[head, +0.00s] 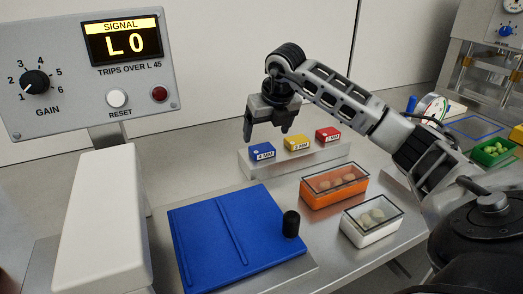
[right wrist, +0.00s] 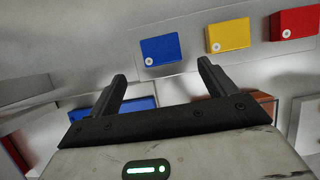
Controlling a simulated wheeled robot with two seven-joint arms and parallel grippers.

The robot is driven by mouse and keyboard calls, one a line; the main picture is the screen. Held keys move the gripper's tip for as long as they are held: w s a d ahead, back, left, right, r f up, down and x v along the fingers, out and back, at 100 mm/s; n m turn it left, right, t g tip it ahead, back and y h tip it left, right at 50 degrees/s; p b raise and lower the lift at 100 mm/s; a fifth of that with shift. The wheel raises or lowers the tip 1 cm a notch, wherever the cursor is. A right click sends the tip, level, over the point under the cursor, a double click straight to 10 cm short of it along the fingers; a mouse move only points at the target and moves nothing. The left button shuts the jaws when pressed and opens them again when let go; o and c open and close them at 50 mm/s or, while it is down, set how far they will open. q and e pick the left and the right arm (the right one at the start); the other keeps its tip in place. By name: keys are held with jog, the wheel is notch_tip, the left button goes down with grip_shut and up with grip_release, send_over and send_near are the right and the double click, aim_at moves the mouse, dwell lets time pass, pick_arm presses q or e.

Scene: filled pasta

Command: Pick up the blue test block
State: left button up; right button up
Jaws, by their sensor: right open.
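The blue test block (head: 262,151), labelled with a number and MM, sits at the left end of a grey stepped stand (head: 300,162). My right gripper (head: 266,136) is above the blue block, pointing down, with its two fingers apart and nothing between them. In the right wrist view the blue block (right wrist: 160,50) lies just beyond the gap between the open fingers (right wrist: 162,72), not between them. A white dot shows on its corner. My left gripper is not in view.
A yellow block (head: 296,143) and a red block (head: 327,135) stand beside it on the stand. In front are a blue board (head: 215,225) with a black knob (head: 291,223), an orange lidded box (head: 325,198) and a white lidded box (head: 368,232). A signal panel (head: 60,70) reads L 0.

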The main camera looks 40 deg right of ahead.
aim_at(264, 149)
jog(key=shift+p+x, duration=0.5)
jog(key=shift+x, duration=3)
jog(key=shift+s+d, duration=0.15)
jog(key=shift+s, duration=0.05)
jog(key=c, duration=1.1)
